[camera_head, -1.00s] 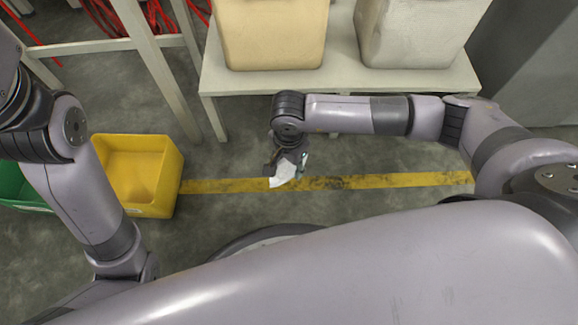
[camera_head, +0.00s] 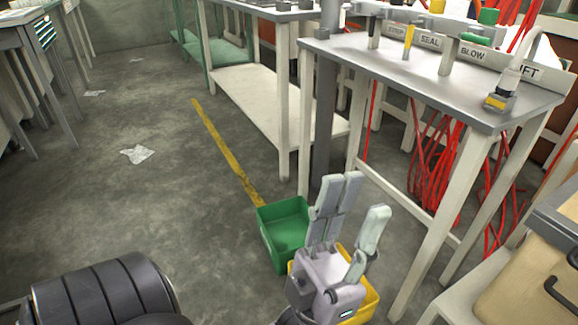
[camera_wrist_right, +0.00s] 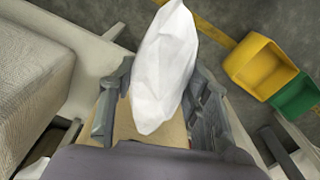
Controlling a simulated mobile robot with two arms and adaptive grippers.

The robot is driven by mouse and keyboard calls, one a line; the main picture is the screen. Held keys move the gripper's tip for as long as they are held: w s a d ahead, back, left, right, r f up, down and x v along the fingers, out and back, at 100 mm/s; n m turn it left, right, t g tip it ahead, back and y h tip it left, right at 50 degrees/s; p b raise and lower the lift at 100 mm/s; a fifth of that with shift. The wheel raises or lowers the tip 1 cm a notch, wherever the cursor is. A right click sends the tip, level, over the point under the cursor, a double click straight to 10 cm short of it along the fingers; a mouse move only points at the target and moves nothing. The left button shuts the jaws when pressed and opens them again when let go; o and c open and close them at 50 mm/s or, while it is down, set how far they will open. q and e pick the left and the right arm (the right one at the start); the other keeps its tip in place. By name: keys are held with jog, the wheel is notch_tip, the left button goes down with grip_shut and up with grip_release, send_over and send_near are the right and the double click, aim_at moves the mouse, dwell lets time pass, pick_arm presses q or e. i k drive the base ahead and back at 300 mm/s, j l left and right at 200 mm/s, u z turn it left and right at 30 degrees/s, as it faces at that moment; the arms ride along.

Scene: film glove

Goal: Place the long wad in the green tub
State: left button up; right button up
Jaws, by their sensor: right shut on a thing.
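The green tub (camera_head: 268,240) stands on the floor in the head view, and appears empty where I can see inside. It also shows at the right edge of the right wrist view (camera_wrist_right: 297,97). The long white wad (camera_wrist_right: 165,62) is crumpled and sits between the fingers of my right gripper (camera_wrist_right: 158,105), which is shut on it. My right gripper is outside the head view. In the right wrist view the tub lies off to the right of the wad. My left gripper (camera_head: 358,205) is open and empty, with its fingers up, beside the green tub in the picture.
A yellow tub (camera_head: 370,303) stands against the green one, partly hidden by my left gripper. A labelled workbench (camera_head: 400,62) with red cables beneath is at the right. Flat white scraps (camera_head: 137,154) lie on open floor at the left, beyond a yellow floor line (camera_head: 225,150).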

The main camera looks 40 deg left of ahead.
aim_at(291, 240)
jog(key=j+u, duration=0.1)
jog(key=j, duration=0.3)
jog(key=i+j+u, duration=0.1)
jog(key=j, duration=0.3)
jog(key=i+j, duration=0.15)
jog(key=j, duration=0.25)
jog(key=i+j+u, duration=0.15)
jog(key=j, duration=0.25)
jog(key=j+u, duration=0.1)
jog(key=j, duration=0.3)
jog(key=i, duration=0.05)
